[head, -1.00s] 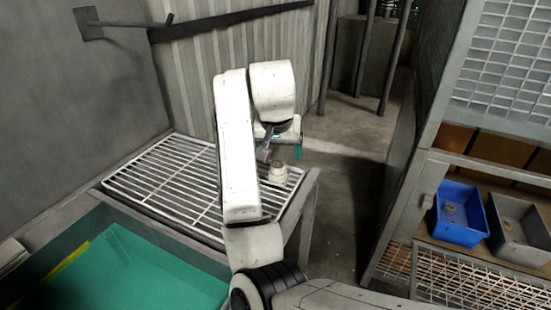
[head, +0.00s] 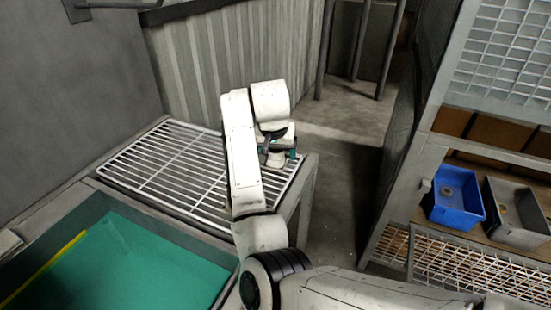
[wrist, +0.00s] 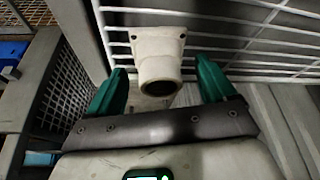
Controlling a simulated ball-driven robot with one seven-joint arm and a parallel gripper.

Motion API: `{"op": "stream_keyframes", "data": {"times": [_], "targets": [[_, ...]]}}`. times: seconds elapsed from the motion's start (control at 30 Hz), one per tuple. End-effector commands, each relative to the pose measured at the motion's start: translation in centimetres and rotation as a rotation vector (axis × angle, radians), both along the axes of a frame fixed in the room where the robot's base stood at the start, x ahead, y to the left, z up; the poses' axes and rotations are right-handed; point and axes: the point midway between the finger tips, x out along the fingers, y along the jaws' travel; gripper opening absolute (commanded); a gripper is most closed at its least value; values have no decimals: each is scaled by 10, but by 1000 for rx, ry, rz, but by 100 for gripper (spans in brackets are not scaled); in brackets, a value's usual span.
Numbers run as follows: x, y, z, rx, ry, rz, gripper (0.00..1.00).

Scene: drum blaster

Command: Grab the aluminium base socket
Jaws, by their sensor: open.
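The aluminium base socket (wrist: 158,58) is a pale cast piece with a flat flange and a round, dark-bored tube end. In the wrist view it sits between the two green fingers of my gripper (wrist: 161,76), which is open. Gaps show between the socket and both fingers. In the head view my gripper (head: 279,152) is low over the right end of a white wire rack (head: 165,172). There the gripper largely hides the socket.
A bin with a green interior (head: 130,265) lies in front of the rack. A blue tray (head: 456,205) and a grey tray (head: 516,212) sit on a shelf at the right. A corrugated wall (head: 190,65) stands behind the rack.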

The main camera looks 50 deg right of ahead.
Motion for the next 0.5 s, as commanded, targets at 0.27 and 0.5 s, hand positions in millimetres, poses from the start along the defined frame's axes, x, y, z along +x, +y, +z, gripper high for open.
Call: {"op": "stream_keyframes", "data": {"times": [0.27, 0.5], "targets": [[1, -1, -4, 0, 0, -1, 84], [1, -1, -3, 0, 0, -1, 62]]}}
